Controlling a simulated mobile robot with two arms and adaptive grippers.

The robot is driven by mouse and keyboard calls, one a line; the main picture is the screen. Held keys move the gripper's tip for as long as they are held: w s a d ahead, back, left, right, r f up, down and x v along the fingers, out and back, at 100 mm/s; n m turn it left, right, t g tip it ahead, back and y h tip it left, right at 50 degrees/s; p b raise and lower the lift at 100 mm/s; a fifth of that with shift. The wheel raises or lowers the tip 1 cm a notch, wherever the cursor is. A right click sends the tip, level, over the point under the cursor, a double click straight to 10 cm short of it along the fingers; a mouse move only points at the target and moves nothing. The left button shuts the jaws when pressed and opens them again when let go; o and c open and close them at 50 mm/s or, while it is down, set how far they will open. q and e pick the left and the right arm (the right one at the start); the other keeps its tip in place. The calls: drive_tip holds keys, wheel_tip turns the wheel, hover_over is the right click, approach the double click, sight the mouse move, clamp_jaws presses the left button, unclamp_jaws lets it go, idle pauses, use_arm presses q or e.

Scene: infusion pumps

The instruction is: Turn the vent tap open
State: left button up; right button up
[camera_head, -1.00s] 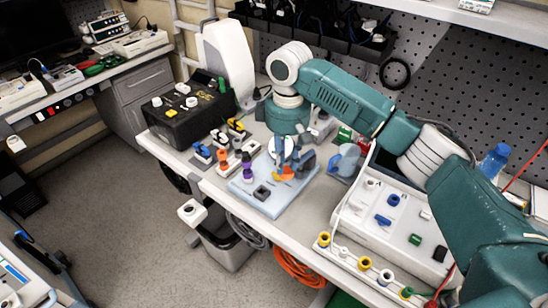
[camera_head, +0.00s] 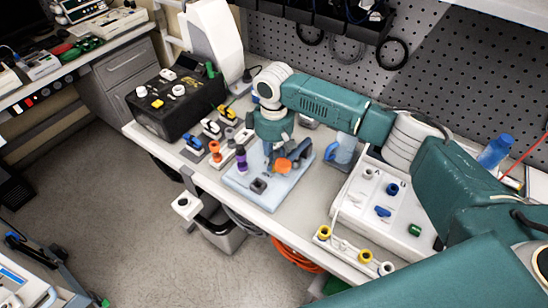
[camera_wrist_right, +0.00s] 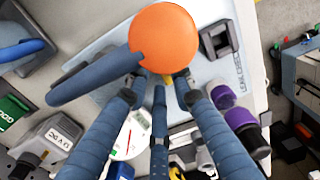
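The tap is an orange round cap with a dark blue-grey lever (camera_head: 301,149) on a pale blue board (camera_head: 238,183). In the right wrist view its orange cap (camera_wrist_right: 163,38) is large and close, and the lever (camera_wrist_right: 90,80) points down-left. My right gripper (camera_head: 268,152) reaches down over the board beside the orange part. In the wrist view its dark blue fingers (camera_wrist_right: 160,88) are apart, with their tips at the cap's lower edge. They partly overlap the tap, and I cannot tell whether they touch it. My left gripper is out of view.
Purple (camera_head: 241,158) and orange (camera_head: 215,150) knobbed pieces stand left of the tap. A black box (camera_head: 180,105) is farther left. A blue mug (camera_head: 342,150) and a white panel with coloured fittings (camera_head: 350,208) are to the right. A bin (camera_head: 222,232) is below the bench edge.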

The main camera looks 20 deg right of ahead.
drive_tip(key=shift+s+f, duration=0.15)
drive_tip(key=shift+f, duration=0.25)
drive_tip(key=shift+c, duration=0.5)
drive_tip(key=c, duration=0.4)
clamp_jaws()
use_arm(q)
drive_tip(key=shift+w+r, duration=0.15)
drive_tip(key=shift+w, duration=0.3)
